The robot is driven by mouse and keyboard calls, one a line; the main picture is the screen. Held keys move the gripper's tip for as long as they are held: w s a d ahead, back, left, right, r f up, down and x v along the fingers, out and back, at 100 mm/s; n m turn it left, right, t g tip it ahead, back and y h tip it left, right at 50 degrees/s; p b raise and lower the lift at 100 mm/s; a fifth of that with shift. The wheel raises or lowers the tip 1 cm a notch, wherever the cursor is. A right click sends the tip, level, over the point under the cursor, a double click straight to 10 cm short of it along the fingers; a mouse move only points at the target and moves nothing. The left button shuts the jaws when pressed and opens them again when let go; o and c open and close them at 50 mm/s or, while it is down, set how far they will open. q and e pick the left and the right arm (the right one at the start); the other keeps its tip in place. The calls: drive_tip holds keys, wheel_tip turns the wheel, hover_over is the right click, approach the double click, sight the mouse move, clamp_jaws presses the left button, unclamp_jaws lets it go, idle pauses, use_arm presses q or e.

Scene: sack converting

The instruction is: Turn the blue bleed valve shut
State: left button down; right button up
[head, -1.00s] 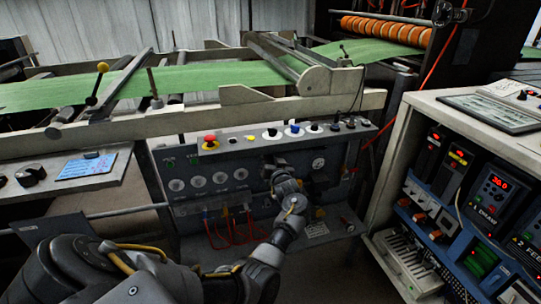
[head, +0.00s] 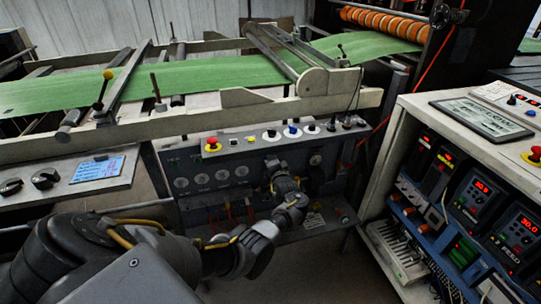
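A blue knob (head: 292,131) shows on the upper strip of the grey control panel (head: 242,172), in a row with white and black knobs. I cannot tell whether it is the bleed valve. My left arm comes in from the lower left, and my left gripper (head: 273,166) is up against the front of the panel, below that row. The wrist covers the fingertips and the part of the panel behind them, so any valve there is hidden. I cannot see whether the fingers are open or shut. My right gripper is out of view.
A red mushroom button (head: 212,143) sits at the strip's left end. Red hoses (head: 228,212) hang low on the panel. A white rail (head: 200,118) and green web (head: 200,80) run above. A cabinet with red displays (head: 482,188) stands close on the right.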

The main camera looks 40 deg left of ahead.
use_arm(q)
drive_tip(key=shift+f+m+p, duration=0.1)
drive_tip(key=shift+m+p, duration=0.5)
drive_tip(key=shift+m, duration=1.5)
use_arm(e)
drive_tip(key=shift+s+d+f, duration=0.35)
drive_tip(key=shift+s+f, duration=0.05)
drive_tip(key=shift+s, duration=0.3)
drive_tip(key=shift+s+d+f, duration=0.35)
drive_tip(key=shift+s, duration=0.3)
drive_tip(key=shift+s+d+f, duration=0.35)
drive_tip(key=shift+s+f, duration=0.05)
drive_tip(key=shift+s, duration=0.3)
use_arm(q)
drive_tip(key=c, duration=1.5)
unclamp_jaws()
drive_tip(key=shift+o, duration=0.2)
drive_tip(key=shift+d, duration=0.1)
